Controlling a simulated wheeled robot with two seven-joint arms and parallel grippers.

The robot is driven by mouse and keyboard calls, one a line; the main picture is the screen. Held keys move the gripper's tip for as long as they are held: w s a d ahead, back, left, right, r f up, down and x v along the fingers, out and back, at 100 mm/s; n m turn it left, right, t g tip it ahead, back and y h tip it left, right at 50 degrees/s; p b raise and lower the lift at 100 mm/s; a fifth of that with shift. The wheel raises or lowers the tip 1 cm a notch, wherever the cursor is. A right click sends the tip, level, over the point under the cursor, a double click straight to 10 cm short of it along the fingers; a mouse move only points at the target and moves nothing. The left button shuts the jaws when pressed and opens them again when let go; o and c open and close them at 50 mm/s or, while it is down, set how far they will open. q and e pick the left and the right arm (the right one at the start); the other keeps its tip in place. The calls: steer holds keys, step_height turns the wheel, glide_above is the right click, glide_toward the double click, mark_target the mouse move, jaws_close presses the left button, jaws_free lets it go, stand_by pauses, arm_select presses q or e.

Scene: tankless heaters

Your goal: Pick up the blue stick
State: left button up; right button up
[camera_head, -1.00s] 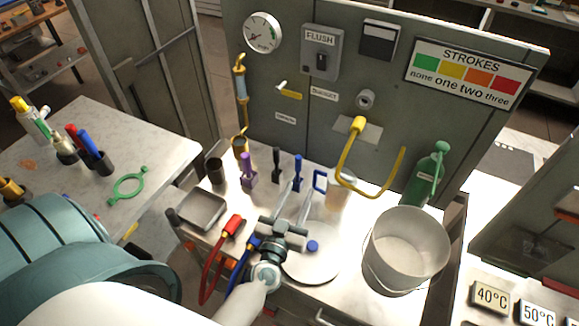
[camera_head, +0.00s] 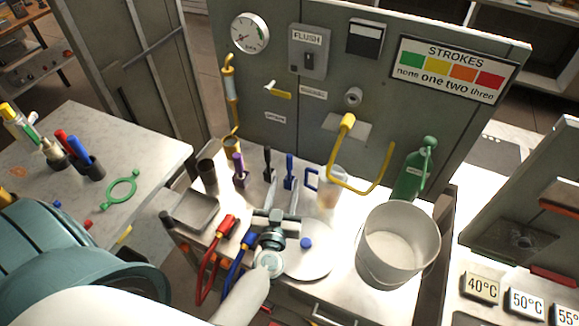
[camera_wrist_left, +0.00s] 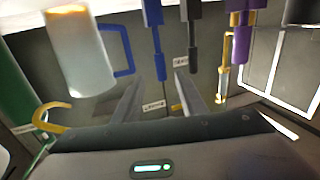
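The blue stick (camera_head: 290,171) stands upright at the back of the white bench, right of a black stick (camera_head: 268,162) and a purple stick (camera_head: 240,170). My left gripper (camera_head: 285,186) is open and empty in front of it, fingers pointing toward the back panel. In the left wrist view, which looks upside down, the blue stick (camera_wrist_left: 153,30) lines up with the gap between the spread fingers of the left gripper (camera_wrist_left: 158,76). Contact cannot be told. The black stick (camera_wrist_left: 194,35) lies just right of that gap there. My right gripper is not in view.
A blue-handled jug (camera_head: 328,188) stands close right of the stick. A metal bucket (camera_head: 400,245) is front right, and a green bottle (camera_head: 410,178) stands behind it.

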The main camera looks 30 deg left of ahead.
mark_target(289, 165)
arm_select(q)
steer(key=x, duration=0.8)
steer(key=shift+w+p, duration=0.1)
steer(key=shift+p, duration=0.2)
steer(key=x, duration=0.5)
steer(key=shift+a+f, duration=0.15)
steer(key=shift+f, duration=0.25)
steer(key=shift+c, duration=0.5)
jaws_close()
